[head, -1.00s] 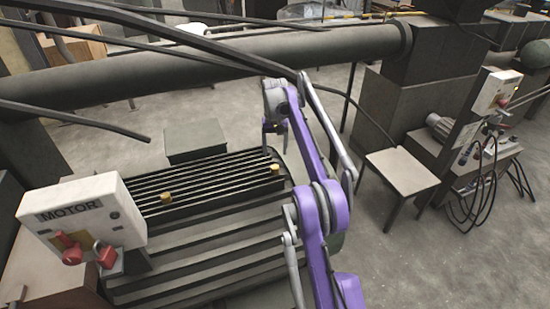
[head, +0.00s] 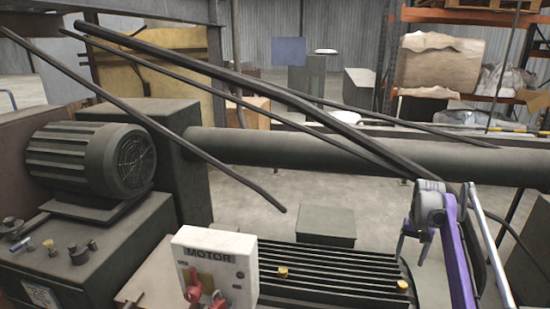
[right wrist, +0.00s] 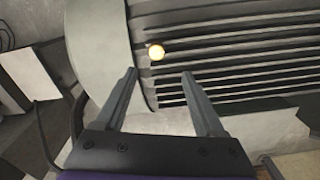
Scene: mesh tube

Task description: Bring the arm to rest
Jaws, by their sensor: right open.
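My right arm, purple and grey, comes in at the right of the head view. Its gripper (head: 414,247) hangs pointing down beside the right end of the finned motor housing (head: 330,272). In the right wrist view the two grey fingers (right wrist: 158,78) are apart with nothing between them. Beyond the fingertips lie the fins and a brass knob (right wrist: 156,52). I cannot tell the gap to the housing. My left gripper does not show.
A white MOTOR switch box (head: 215,262) with red knobs stands in front of the housing. A large pipe (head: 300,149) runs across behind it, with black rods (head: 225,75) slanting above. An electric motor (head: 92,158) sits at left. Some bare floor shows between.

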